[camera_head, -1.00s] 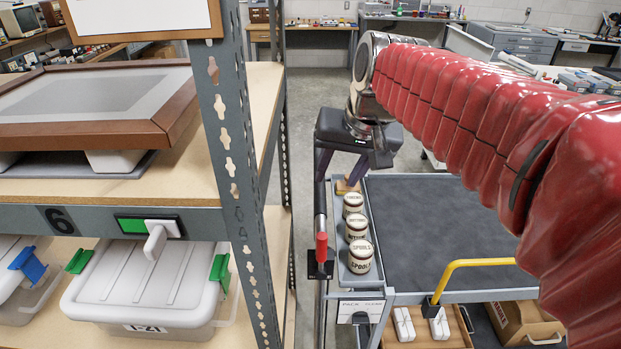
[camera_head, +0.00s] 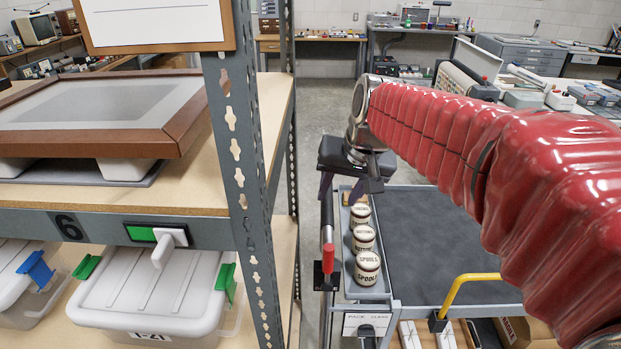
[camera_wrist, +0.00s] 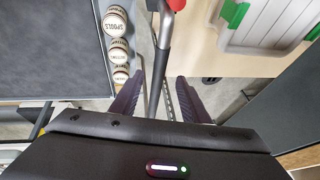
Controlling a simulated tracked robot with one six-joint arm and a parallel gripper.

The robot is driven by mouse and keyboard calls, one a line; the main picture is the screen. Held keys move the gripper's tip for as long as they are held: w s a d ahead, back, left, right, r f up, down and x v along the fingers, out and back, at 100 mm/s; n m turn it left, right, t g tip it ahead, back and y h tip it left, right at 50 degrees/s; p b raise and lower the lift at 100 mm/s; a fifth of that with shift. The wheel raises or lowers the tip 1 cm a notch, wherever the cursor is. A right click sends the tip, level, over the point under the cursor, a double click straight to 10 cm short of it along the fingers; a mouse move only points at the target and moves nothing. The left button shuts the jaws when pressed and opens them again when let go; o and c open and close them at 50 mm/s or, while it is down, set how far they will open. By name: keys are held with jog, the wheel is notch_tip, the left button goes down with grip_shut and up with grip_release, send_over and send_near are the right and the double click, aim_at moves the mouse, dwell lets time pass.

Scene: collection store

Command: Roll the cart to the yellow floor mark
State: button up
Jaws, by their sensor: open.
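The cart (camera_head: 430,235) has a dark grey top and stands right of the shelving in the head view. Its top also shows at the left of the wrist view (camera_wrist: 50,60). A grey bar (camera_wrist: 163,55) with a red lever (camera_head: 328,257) runs along the cart's left side. My gripper (camera_head: 348,188) is open above the far left corner of the cart. In the wrist view its fingers (camera_wrist: 160,98) lie on either side of the bar; I cannot tell how far below them the bar is. No yellow floor mark is visible.
Several lidded tins (camera_head: 365,238) stand in a tray along the cart's left edge. A yellow handle (camera_head: 467,289) rises at its near side. Shelving (camera_head: 250,200) with bins is close on the left. Clear floor (camera_head: 325,100) lies beyond, before the back benches.

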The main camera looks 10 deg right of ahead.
aim_at(329, 212)
jog(key=x, duration=0.8)
jog(key=shift+w+f, duration=0.15)
jog(key=shift+f, duration=0.1)
jog(key=shift+c, duration=0.5)
grip_shut()
